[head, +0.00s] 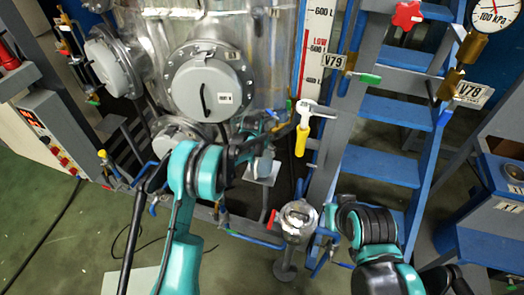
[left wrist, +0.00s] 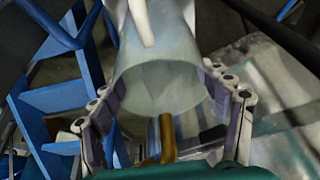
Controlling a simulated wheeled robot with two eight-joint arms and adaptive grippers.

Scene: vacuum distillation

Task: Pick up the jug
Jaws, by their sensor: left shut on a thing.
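In the left wrist view a pale, translucent jug (left wrist: 160,82) fills the space between the fingers of my left gripper (left wrist: 168,102). A whitish, narrow part, perhaps its handle, runs up from it to the top edge. The fingers, one on each side, are shut on the jug.
The steel vessel (head: 259,60) with round flanges stands at the back. Blue steps (head: 384,165) rise on the right. A metal fitting (head: 298,218) stands low in the middle. A brass stub (left wrist: 167,138) is near the jug.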

